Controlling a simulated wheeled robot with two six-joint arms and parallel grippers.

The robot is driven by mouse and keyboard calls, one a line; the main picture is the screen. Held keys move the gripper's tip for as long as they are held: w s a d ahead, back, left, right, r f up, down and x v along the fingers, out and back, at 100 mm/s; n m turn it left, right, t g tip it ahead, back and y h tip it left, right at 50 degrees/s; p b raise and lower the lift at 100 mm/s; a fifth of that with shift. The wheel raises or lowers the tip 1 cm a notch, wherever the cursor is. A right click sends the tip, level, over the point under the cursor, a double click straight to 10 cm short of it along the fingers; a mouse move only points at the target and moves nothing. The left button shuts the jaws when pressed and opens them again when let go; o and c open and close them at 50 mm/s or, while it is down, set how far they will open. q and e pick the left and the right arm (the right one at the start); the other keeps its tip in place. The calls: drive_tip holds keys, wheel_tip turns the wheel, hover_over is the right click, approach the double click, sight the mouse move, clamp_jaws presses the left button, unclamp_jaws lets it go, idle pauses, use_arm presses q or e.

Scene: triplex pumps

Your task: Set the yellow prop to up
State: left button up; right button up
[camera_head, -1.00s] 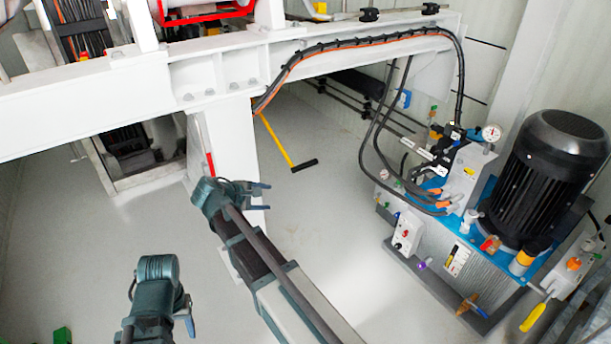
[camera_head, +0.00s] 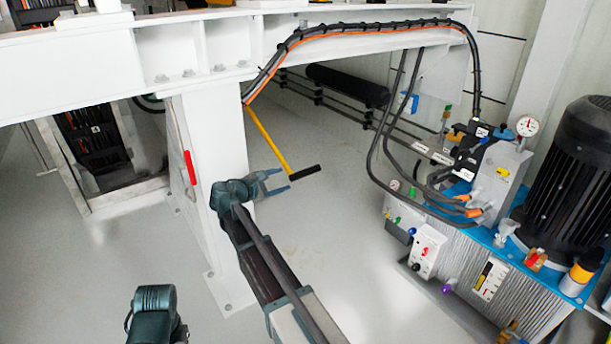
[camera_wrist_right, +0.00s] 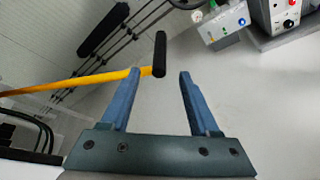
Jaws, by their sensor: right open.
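The yellow prop (camera_head: 268,138) is a thin rod hanging at a slant from the white beam, with a black crosswise grip (camera_head: 305,172) at its lower end. My right gripper (camera_head: 287,182) is open and empty, its fingertips close to the grip. In the right wrist view the prop (camera_wrist_right: 70,83) comes in from the left, and its black grip (camera_wrist_right: 160,50) shows just ahead of the open fingers (camera_wrist_right: 160,74). The left finger overlaps the rod in the picture; I cannot tell if they touch. Of my left arm only the wrist shows, at the bottom.
A white post (camera_head: 212,150) stands just left of my right gripper, under the white beam (camera_head: 330,45). Black hoses run to a pump unit with a black motor (camera_head: 575,165) and a blue-topped tank (camera_head: 465,265) at right. The floor between is clear.

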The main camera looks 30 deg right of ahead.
sight(306, 173)
drive_tip(key=b+x, duration=0.3)
drive_tip(key=x, duration=1)
drive_tip(key=shift+w+d+f+b, duration=0.2)
drive_tip(key=shift+d+b, duration=0.05)
drive_tip(key=shift+b, duration=0.1)
clamp_jaws()
idle(0.9)
